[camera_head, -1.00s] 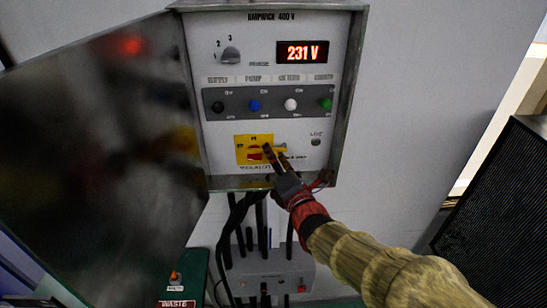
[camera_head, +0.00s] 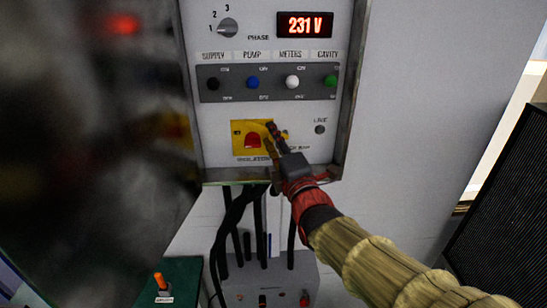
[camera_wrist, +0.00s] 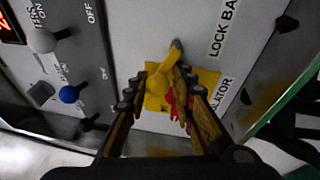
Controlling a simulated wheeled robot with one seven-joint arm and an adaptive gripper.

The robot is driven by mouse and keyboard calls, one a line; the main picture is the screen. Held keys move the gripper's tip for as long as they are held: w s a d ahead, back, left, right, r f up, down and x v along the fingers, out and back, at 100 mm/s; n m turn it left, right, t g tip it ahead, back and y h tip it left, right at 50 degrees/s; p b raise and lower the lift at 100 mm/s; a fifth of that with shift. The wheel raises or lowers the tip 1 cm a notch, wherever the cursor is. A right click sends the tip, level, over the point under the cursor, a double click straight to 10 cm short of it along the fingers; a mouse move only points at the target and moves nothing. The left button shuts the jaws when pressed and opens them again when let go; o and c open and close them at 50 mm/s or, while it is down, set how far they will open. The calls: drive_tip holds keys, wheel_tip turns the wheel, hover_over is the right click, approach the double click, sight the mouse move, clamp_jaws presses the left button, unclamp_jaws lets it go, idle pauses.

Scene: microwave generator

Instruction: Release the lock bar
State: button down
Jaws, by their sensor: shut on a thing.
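The isolator (camera_head: 252,139), a yellow plate with a red handle, sits low on the grey panel; it also shows in the wrist view (camera_wrist: 207,79). The lock bar (camera_wrist: 158,82) is a yellow piece with a grey tip, lying over the plate beside the "LOCK BAR" lettering. In the head view only the end of the lock bar (camera_head: 285,134) shows, right of my fingers. My gripper (camera_head: 270,132) is at the right side of the plate. In the wrist view its fingers (camera_wrist: 166,76) lie either side of the lock bar, shut on it. The red handle is partly hidden behind the fingers there.
Above is a row of switches with black, blue, white and green knobs (camera_head: 292,82), a phase dial (camera_head: 228,28) and a display reading 231 V (camera_head: 304,24). The open cabinet door (camera_head: 110,150) stands close on the left. Black cables (camera_head: 232,215) hang below the panel.

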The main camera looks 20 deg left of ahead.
drive_tip(key=r+m+b, duration=0.1)
drive_tip(key=m+b, duration=0.1)
drive_tip(key=m+t+b, duration=0.1)
drive_tip(key=b, duration=0.2)
drive_tip(key=shift+d+r+m+t+b, duration=0.3)
drive_tip(key=shift+r+m, duration=0.05)
drive_tip(key=shift+m, duration=0.05)
drive_tip(key=m+b, duration=0.2)
drive_tip(key=m+t+b, duration=0.1)
drive_tip(key=shift+w+d+r, duration=0.2)
drive_tip(key=shift+d+r, duration=0.1)
drive_tip(key=shift+r, duration=0.05)
drive_tip(key=m, duration=0.1)
drive_tip(key=m+h+b, duration=0.1)
drive_tip(key=m+t+b, duration=0.1)
drive_tip(key=shift+w+d+r+m, duration=0.2)
drive_tip(key=shift+d+r+m, duration=0.05)
drive_tip(key=shift+d+m, duration=0.15)
drive_tip(key=m+h, duration=0.1)
drive_tip(key=m+t, duration=0.1)
drive_tip(key=m, duration=0.1)
drive_tip(key=shift+w+d+r+m+h+b, duration=0.1)
drive_tip(key=shift+w+d+m+h+b, duration=0.1)
drive_tip(key=shift+d+m+h+b, duration=0.15)
drive_tip(key=shift+w+d+m, duration=0.1)
drive_tip(key=shift+m, duration=0.55)
drive_tip(key=shift+h, duration=0.35)
drive_tip(key=shift+w+f, duration=0.1)
drive_tip(key=shift+f, duration=0.15)
